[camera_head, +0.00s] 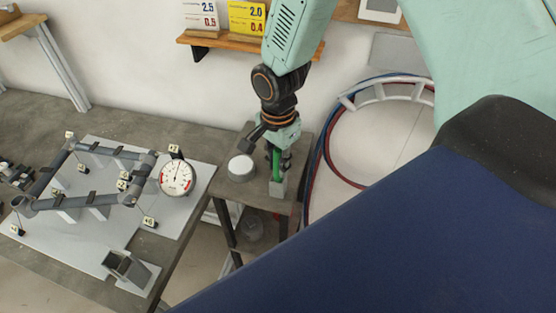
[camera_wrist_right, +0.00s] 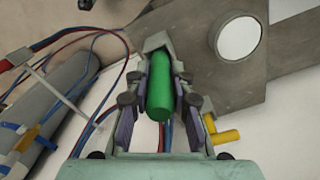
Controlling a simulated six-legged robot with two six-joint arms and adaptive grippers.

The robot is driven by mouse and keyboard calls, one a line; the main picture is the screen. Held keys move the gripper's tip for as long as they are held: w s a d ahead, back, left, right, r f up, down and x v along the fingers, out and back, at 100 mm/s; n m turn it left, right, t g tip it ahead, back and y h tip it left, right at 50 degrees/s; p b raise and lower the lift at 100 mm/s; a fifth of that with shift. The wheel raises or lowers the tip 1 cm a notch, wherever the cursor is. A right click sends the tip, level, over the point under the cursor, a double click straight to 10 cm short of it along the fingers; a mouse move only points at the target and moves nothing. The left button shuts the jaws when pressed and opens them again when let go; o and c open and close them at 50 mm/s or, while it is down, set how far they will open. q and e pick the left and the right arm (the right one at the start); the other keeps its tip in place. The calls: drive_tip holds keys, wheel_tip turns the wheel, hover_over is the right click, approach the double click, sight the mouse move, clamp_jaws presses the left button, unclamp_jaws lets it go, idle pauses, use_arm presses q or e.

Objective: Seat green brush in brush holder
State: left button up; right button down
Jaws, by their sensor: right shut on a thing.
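The green brush (camera_head: 277,166) is upright between the fingers of my right gripper (camera_head: 279,153), which is shut on it. In the right wrist view the green brush (camera_wrist_right: 160,92) lies between the two finger pads of my right gripper (camera_wrist_right: 160,100). The grey brush holder (camera_head: 278,188) stands at the front of the small side table, directly below the brush. In the wrist view a grey edge of the holder (camera_wrist_right: 156,41) shows at the brush's far end. I cannot tell how deep the brush's lower end is in the holder. My left gripper is not in view.
A white-topped round container (camera_head: 241,168) stands left of the holder on the side table (camera_head: 228,192). Left is a bench with a tube frame jig (camera_head: 85,203) and dial gauge (camera_head: 177,178). Red and blue hoses (camera_head: 318,150) hang on the right.

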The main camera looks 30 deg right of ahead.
drive_tip(key=c, duration=1.1)
unclamp_jaws()
drive_tip(key=shift+r, duration=0.1)
wheel_tip(320, 180, up, 12)
drive_tip(key=shift+f, duration=0.1)
